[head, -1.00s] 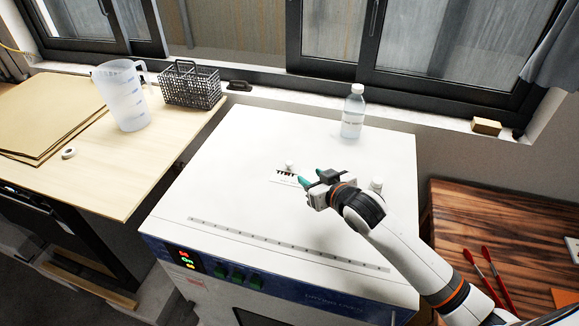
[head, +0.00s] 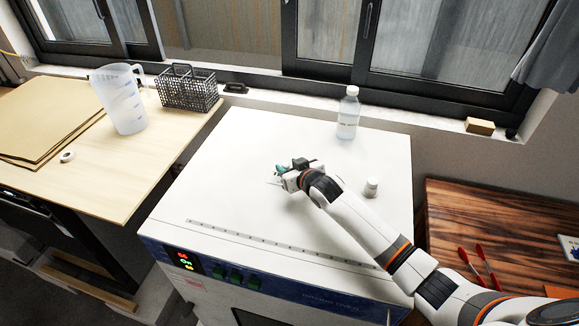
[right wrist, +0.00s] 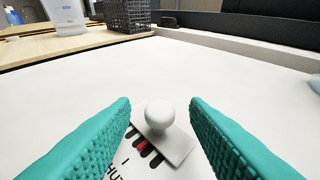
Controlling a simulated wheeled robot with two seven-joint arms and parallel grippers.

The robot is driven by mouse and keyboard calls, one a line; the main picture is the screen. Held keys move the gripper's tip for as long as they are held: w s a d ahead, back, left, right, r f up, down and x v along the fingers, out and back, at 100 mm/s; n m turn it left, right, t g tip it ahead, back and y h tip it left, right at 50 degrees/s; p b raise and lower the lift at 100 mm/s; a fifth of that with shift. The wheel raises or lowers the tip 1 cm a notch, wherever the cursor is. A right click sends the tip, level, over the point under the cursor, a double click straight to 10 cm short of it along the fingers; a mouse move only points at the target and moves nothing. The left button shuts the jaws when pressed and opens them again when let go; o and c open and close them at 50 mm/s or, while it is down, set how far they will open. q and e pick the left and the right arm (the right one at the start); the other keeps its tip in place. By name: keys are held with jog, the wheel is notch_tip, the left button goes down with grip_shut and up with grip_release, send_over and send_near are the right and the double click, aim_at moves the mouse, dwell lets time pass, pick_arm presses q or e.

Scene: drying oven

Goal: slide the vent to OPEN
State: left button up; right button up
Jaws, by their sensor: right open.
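The vent's white round knob (right wrist: 160,115) stands on a small white plate (right wrist: 172,145) in the right wrist view. Dark slots and a red mark show beside the plate, with lettering partly cut off that looks like SHUT. My right gripper (right wrist: 160,125) is open, with one teal finger on each side of the knob and visible gaps between. In the head view my right gripper (head: 279,172) is over the vent on top of the white oven (head: 235,150) and hides the knob. My left gripper is not in view.
A clear bottle (head: 348,113) stands at the back right of the oven top. A small white cylinder (head: 371,188) stands right of my forearm. A jug (head: 122,100) and a black wire basket (head: 189,91) are on the left table. The oven top is otherwise largely clear.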

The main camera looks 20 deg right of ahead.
grip_shut()
jog(key=s+d+p, duration=0.1)
jog(key=d, duration=0.1)
jog(key=s+d+p, duration=0.2)
jog(key=d, duration=0.1)
jog(key=shift+s+r, duration=0.15)
jog(key=shift+s, duration=0.05)
jog(key=shift+s+d, duration=0.1)
jog(key=shift+d, duration=0.1)
jog(key=shift+f, duration=0.2)
jog(key=shift+a, duration=0.1)
grip_release()
jog(key=shift+d, duration=0.2)
jog(key=shift+s, duration=0.1)
jog(key=shift+a+r, duration=0.1)
